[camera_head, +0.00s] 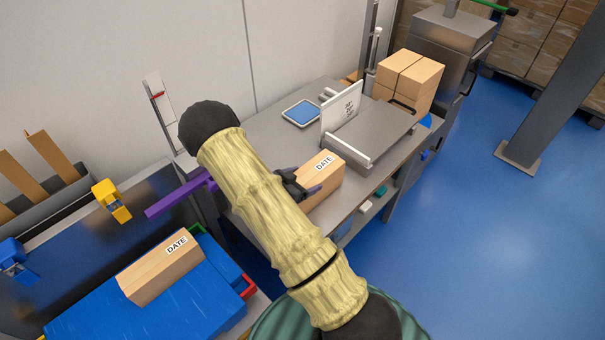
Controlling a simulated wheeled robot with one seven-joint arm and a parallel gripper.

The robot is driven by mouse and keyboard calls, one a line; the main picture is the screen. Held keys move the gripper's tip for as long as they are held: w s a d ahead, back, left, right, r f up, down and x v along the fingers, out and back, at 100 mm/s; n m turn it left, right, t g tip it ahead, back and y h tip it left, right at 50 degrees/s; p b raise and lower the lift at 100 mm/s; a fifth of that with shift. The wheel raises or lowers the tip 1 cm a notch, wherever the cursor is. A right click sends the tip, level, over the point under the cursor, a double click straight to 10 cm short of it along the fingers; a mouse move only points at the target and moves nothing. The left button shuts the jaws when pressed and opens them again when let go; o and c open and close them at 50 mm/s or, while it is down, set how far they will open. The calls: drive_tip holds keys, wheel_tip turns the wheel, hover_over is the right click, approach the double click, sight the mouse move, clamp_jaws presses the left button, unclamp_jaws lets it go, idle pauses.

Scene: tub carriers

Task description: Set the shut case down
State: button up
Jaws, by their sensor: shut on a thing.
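The case, a tan carton (325,172) with a DATE label on its top, is at the front of the grey table, left of a flat grey scale-like unit. Its top looks shut. My gripper (303,186), dark with purplish fingers, is shut on the case at its left side. My arm hides part of the gripper and the case's lower left. I cannot tell whether the case touches the tabletop or hangs just above it.
The grey table (262,133) has bare room at its back left, near a blue-screened tablet (301,113). The scale-like unit (373,140) with an upright sign stands right of the case. A second DATE carton (160,268) lies on a blue surface (190,305) at lower left.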

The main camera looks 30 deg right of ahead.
drive_tip(key=shift+f, duration=0.1)
idle(0.3)
drive_tip(key=o, duration=2)
drive_tip(key=shift+c, duration=0.2)
drive_tip(key=b+v, duration=0.1)
drive_tip(key=v, duration=1.1)
